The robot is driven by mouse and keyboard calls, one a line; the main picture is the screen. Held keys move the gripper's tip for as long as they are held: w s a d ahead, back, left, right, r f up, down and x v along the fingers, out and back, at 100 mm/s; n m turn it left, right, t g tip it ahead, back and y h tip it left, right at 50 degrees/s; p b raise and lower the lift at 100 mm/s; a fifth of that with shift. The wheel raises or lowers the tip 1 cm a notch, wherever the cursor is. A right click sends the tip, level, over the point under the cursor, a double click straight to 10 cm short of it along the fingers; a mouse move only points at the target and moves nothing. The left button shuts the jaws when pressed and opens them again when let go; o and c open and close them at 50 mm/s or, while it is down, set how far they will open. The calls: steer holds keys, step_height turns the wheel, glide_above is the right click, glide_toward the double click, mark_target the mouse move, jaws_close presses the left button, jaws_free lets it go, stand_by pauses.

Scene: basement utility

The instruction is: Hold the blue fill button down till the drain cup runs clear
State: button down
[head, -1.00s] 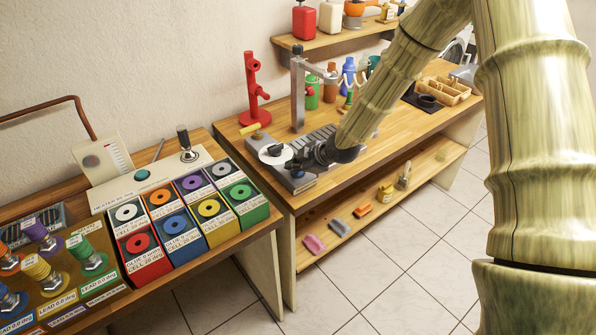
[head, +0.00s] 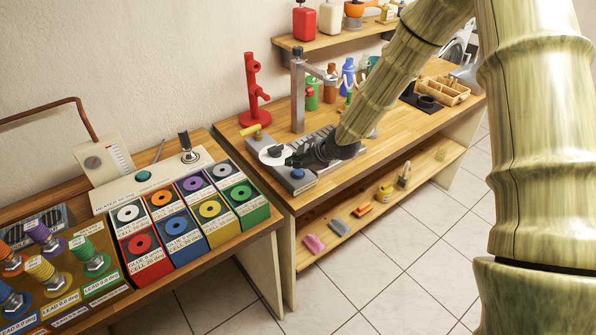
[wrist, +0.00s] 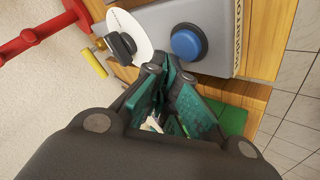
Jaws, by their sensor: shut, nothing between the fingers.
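The blue fill button (head: 298,174) sits on a grey box (head: 291,183) at the front left corner of the wooden bench. It also shows in the wrist view (wrist: 187,43), round and uncovered. My gripper (head: 293,159) is shut and empty, just behind the button in the head view. In the wrist view my gripper's teal-padded fingers (wrist: 164,72) end short of the button, with a visible gap. A white dial with a black knob (head: 275,152) is beside the button. A grey tap stand (head: 298,92) rises behind a slatted grate (head: 318,139). I cannot make out the drain cup.
A red stand (head: 253,95) is behind the box, with a yellow bar (head: 250,130) near its foot. Bottles (head: 330,88) stand behind my arm. A wooden organizer (head: 444,92) is at the right. The left bench holds coloured cell blocks (head: 176,225).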

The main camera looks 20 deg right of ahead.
mark_target(296, 173)
steer(key=shift+r+p, duration=1.65)
steer(key=shift+r, duration=0.9)
